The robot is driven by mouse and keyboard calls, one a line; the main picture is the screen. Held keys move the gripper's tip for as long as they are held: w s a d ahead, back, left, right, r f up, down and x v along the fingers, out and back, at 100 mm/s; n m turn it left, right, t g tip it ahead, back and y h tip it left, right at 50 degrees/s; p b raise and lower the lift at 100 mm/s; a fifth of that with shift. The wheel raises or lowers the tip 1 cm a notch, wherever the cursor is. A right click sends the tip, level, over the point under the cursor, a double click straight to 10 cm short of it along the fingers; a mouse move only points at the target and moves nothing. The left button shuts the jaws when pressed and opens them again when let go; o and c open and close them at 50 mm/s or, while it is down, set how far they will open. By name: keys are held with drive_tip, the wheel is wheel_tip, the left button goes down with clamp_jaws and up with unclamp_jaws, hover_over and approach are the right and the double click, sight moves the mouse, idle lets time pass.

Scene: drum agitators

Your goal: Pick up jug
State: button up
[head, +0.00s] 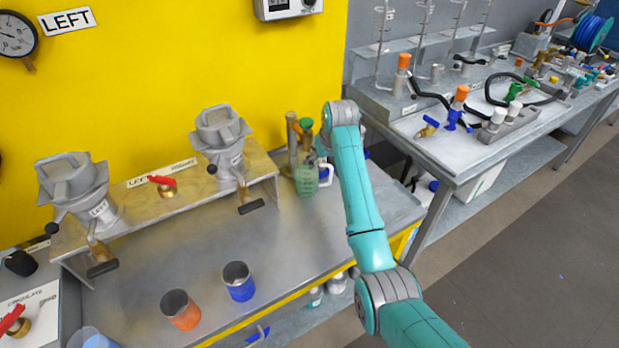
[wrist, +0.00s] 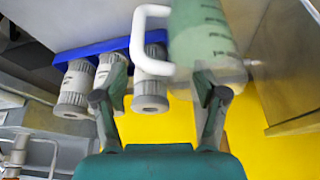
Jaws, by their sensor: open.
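The jug is a translucent green vessel with dark markings and a white handle. In the head view the jug (head: 306,180) stands at the far right part of the grey bench, close to the yellow wall, just left of my arm. In the wrist view the jug (wrist: 203,32) fills the top middle, with its white handle (wrist: 139,35) to its left. My gripper (wrist: 160,78) is open, its two fingers apart below the handle and the jug's end in the picture. I see nothing held between them. In the head view my arm's end hides the gripper.
A blue rack (wrist: 98,48) with several grey-white cylinders sits close by the handle. A pipe fitting with a green top (head: 306,123) stands behind the jug. Orange (head: 181,312) and blue (head: 239,284) cups stand near the bench's front. The bench middle is clear.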

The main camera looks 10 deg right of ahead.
drive_tip(key=shift+x, duration=0.75)
clamp_jaws()
